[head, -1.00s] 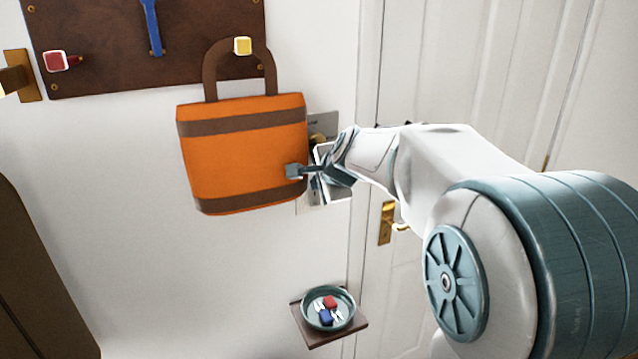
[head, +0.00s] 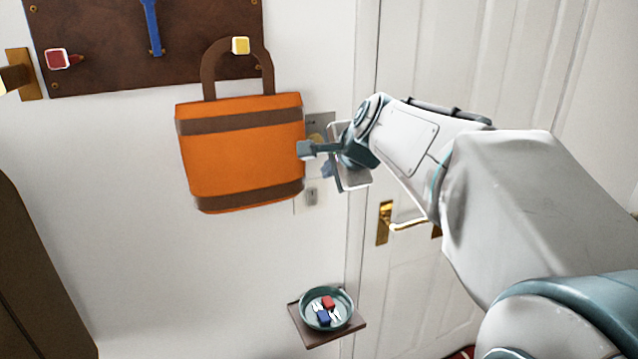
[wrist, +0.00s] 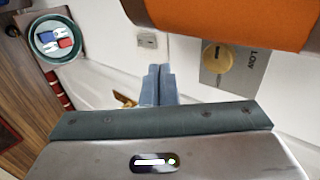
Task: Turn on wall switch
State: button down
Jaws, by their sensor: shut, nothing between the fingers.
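A small pale wall switch (head: 312,194) with a grey rocker sits on the white wall, just right of the orange bag's lower edge. It also shows in the wrist view (wrist: 147,40), beyond my fingertips. I cannot tell which way its rocker is set. My gripper (head: 306,150) is shut and empty, in front of the bag's right edge and higher in the picture than the switch. In the wrist view my closed fingers (wrist: 159,72) point toward the wall, apart from the switch.
The orange bag (head: 240,155) hangs from a yellow peg on a brown board. A metal plate with a brass knob (wrist: 219,57) is beside the bag. Below is a shelf with a dish (head: 326,308). A white door with a brass handle (head: 384,222) is at right.

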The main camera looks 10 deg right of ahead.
jog(key=shift+s+d+r, duration=0.2)
jog(key=shift+s+r, duration=0.3)
jog(key=shift+r, duration=0.25)
jog(key=shift+s+d+r, duration=0.15)
jog(key=shift+s+r, duration=0.35)
jog(key=shift+r, duration=0.2)
jog(key=s+a+f+n+g+h, duration=0.1)
jog(key=s+f+n+g, duration=0.6)
jog(key=s+f+n, duration=0.8)
jog(key=s+f+h, duration=0.1)
jog(key=s+f, duration=0.6)
jog(key=f, duration=0.1)
jog(key=shift+s+a+f+n, duration=0.15)
jog(key=shift+s+a+n, duration=0.25)
